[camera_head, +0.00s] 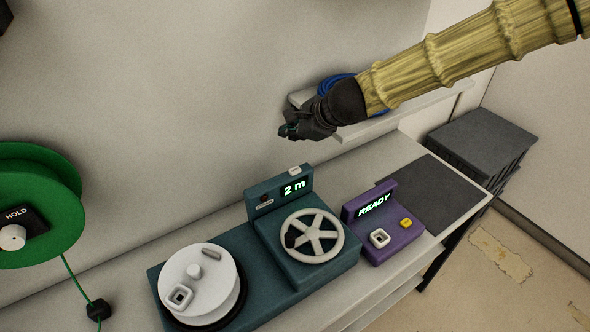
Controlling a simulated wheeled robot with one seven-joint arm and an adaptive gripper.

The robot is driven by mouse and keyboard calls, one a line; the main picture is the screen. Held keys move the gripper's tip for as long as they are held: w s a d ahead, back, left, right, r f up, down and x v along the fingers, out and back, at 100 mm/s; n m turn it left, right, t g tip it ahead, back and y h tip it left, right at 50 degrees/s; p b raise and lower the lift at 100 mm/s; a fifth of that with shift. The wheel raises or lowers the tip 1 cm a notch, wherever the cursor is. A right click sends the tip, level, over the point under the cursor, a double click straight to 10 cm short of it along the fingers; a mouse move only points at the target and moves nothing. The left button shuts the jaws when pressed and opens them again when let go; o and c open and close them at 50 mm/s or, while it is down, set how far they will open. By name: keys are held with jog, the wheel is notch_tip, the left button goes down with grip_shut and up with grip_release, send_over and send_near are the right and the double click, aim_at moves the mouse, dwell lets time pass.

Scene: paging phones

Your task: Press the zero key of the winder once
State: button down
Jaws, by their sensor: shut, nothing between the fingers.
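The winder (228,245) is a teal unit on the bench, with a white drum (215,285) at left and a spoked handwheel (312,246) at right. Its raised display (294,187) reads "2 m". A small white key (294,170) sits on top of the display housing. A small dark red spot (264,198) with a tiny label under it is on the housing's front; the label is too small to read. My gripper (288,131) is shut and empty, in the air above and behind the display housing, apart from the winder.
A purple unit (402,240) reading "READY", with a white and a yellow button, stands right of the winder. A dark mat (440,185) lies at the bench's right end. A blue coil (334,82) rests on a wall shelf behind my gripper. A green reel (60,215) marked "HOLD" is at left.

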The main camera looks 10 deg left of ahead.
jog(key=b, duration=0.6)
send_over(292, 172)
jog(key=shift+w+f, duration=0.1)
jog(key=shift+f, duration=3.2)
jog(key=shift+f+b, duration=1.05)
jog(key=shift+f, duration=0.15)
jog(key=shift+f, duration=0.1)
jog(key=shift+f, duration=0.3)
jog(key=shift+f+b, duration=0.5)
jog(key=shift+r, duration=0.1)
jog(key=shift+r+p, duration=0.85)
jog(key=shift+p, duration=0.1)
jog(key=shift+r, duration=0.1)
jog(key=shift+r+p, duration=2.35)
jog(key=shift+r, duration=0.05)
